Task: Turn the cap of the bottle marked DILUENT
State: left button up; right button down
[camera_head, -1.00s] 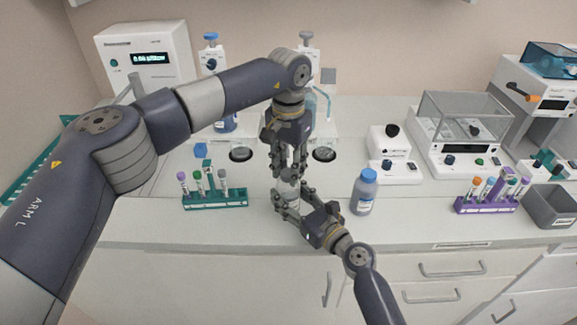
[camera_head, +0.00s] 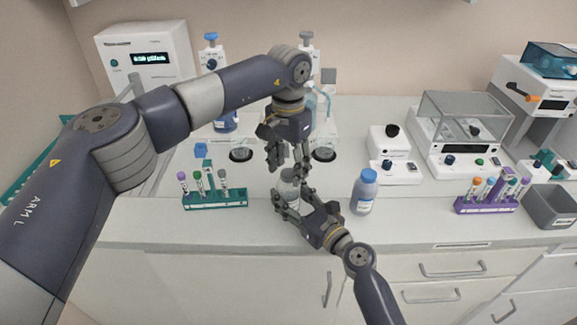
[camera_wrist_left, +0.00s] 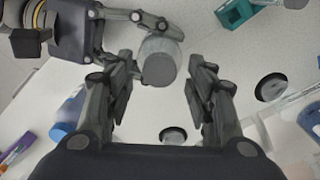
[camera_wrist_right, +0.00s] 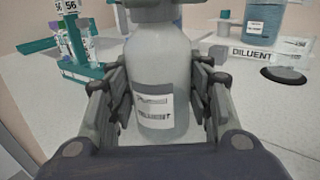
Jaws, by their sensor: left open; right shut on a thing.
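A clear-grey bottle (camera_head: 290,187) with a grey cap (camera_wrist_left: 159,69) stands upright on the bench. Its label (camera_wrist_right: 153,110) faces the right wrist camera; the print is blurred but seems to read DILUENT. My right gripper (camera_head: 291,207) is shut around the bottle's body from the front right. My left gripper (camera_head: 286,168) points down just above the bottle, its fingers open. In the left wrist view the cap lies between and slightly beyond the open fingertips (camera_wrist_left: 162,90), with a gap on the right side.
A blue-capped bottle (camera_head: 365,191) stands to the right. A teal tube rack (camera_head: 215,201) is to the left and a purple rack (camera_head: 487,207) far right. A dispensing station with a DILUENT sign (camera_wrist_right: 252,53) is behind.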

pick_arm(q)
jog(key=shift+r, duration=1.95)
jog(key=shift+c, duration=0.4)
